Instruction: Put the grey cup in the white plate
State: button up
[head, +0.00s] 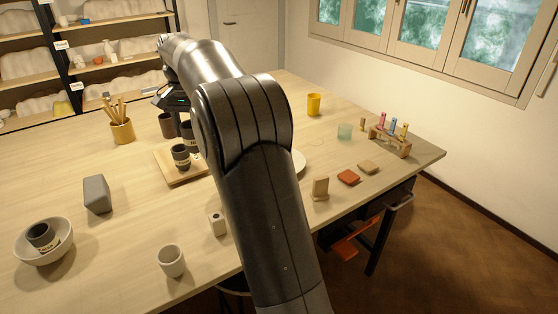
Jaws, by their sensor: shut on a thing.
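My gripper (180,116) is at the far end of my arm, over the back left part of the table, with its fingers mostly hidden. It appears shut on a dark grey cup (188,130), partly hidden by my arm; whether the cup touches the table is unclear. A similar dark grey cup with a pale band (181,153) stands on a wooden board (178,180) just in front. Another dark grey banded cup (42,235) sits tilted in a pale bowl (43,259) at the left. The white plate (299,162) shows only its right edge behind my arm.
A brown cup (166,125) and a brush pot (122,131) stand left of my gripper. A grey block (97,194) and a pale cup (171,261) stand nearer. A yellow cup (313,104), glass (345,131) and wooden rack (390,143) are at the right.

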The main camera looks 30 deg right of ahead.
jog(key=s+d, duration=0.4)
jog(key=d, duration=0.8)
jog(key=s+d+m, duration=0.1)
jog(key=s+d, duration=0.4)
jog(key=d, duration=0.6)
jog(key=s+d, duration=0.4)
jog(key=d, duration=0.8)
jog(key=shift+w+a+f, duration=1.15)
jog(key=shift+w+f, duration=0.5)
jog(key=shift+f, duration=1)
jog(key=shift+w+a+f, duration=1.15)
jog(key=shift+w+f, duration=0.55)
jog(key=shift+f, duration=1)
jog(key=shift+w+a+f, duration=1.15)
jog(key=shift+w+f, duration=0.5)
jog(key=shift+f, duration=1)
jog(key=shift+f, duration=0.1)
jog(key=o, duration=1)
jog(key=shift+o, duration=0.2)
